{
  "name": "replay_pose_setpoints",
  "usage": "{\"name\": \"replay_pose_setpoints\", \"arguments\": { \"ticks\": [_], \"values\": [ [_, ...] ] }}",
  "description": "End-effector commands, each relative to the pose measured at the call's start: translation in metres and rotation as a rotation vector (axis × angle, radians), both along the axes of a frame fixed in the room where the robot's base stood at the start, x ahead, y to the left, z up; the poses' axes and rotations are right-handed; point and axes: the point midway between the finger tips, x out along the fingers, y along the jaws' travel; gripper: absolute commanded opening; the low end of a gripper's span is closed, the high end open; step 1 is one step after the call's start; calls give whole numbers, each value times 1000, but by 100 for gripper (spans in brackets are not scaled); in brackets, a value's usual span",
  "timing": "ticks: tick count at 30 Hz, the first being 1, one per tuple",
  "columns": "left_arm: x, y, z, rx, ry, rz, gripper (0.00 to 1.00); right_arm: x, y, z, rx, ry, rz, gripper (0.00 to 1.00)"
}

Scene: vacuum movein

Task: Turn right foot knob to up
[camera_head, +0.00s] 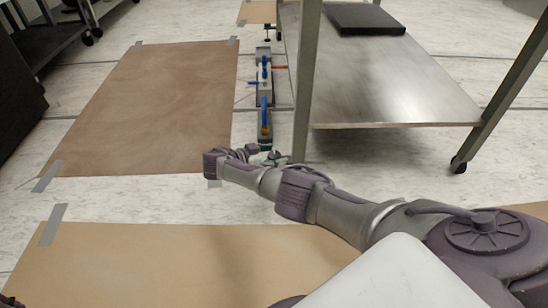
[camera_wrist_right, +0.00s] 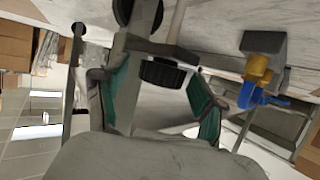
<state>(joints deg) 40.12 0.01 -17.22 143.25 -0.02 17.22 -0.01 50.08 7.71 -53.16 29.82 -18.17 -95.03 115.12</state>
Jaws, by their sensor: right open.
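A black ribbed knob (camera_wrist_right: 162,72) sits under a grey metal bracket in the right wrist view. I take it for the foot knob, but cannot tell which way it is turned. My right gripper (camera_wrist_right: 158,98) is open, with one green-padded finger on each side of the knob and visible gaps beside it. In the head view, my right gripper (camera_head: 268,157) is low at the near end of a long, narrow floor-level assembly (camera_head: 265,90) with blue parts. The knob is hidden there by my arm and gripper. My left gripper does not show clearly.
A steel table (camera_head: 385,95) with a low shelf stands right of the assembly, its near leg (camera_head: 304,95) close to my gripper. A blue and brass valve (camera_wrist_right: 258,82) is right of the fingers. A brown floor sheet (camera_head: 150,110) lies flat at left.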

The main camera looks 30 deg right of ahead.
Motion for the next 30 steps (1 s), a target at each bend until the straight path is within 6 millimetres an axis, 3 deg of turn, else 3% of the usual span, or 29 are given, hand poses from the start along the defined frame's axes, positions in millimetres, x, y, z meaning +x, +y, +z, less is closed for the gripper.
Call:
{"name": "replay_pose_setpoints", "arguments": {
  "ticks": [9, 20, 30],
  "values": [
    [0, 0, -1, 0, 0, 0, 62, 0, -2, -1, 1, 1, 0, 70],
    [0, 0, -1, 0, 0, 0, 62, 0, -2, -1, 1, 0, 0, 10],
    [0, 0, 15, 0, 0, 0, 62, -1, -3, 3, 1, 2, 50, 9]
  ]
}}
